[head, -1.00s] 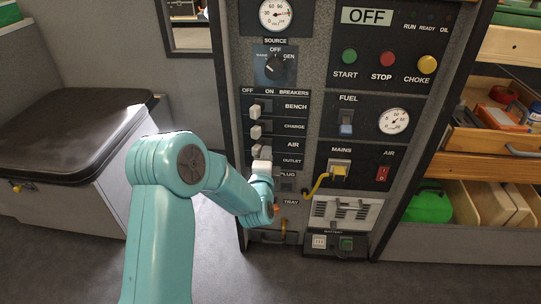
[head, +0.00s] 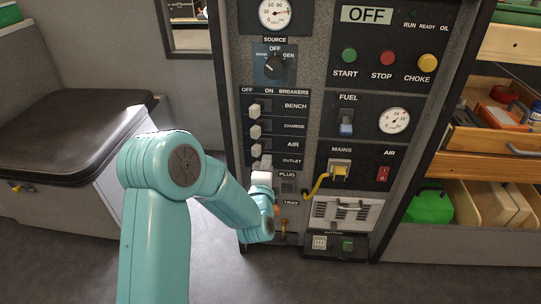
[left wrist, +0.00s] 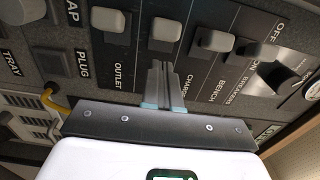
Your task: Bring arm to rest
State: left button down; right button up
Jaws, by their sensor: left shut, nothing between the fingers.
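My left gripper (head: 265,161) is at the lower part of the breaker column, at the end of my teal arm. In the left wrist view its two fingers (left wrist: 163,80) are together with nothing between them. They point at the panel just below the AIR breaker knob (left wrist: 166,30), between the OUTLET and CHARGE labels. The fingertips look apart from the knob, though the exact gap is hard to tell. The OUTLET knob (left wrist: 107,19) is to the left and the CHARGE knob (left wrist: 215,41) to the right. My right gripper is not in view.
The control panel (head: 317,112) stands ahead. A yellow cord (head: 318,187) hangs from the MAINS plug (head: 340,170). A dark padded bench (head: 70,135) is at left. Open wooden drawers (head: 490,148) and a green container (head: 430,206) are at right. The floor left of the panel is clear.

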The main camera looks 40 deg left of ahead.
pick_arm(q)
jog(key=b+v, duration=0.1)
jog(key=v, duration=0.3)
jog(key=shift+s+d, duration=0.2)
jog(key=shift+s, duration=0.05)
dwell(0.3)
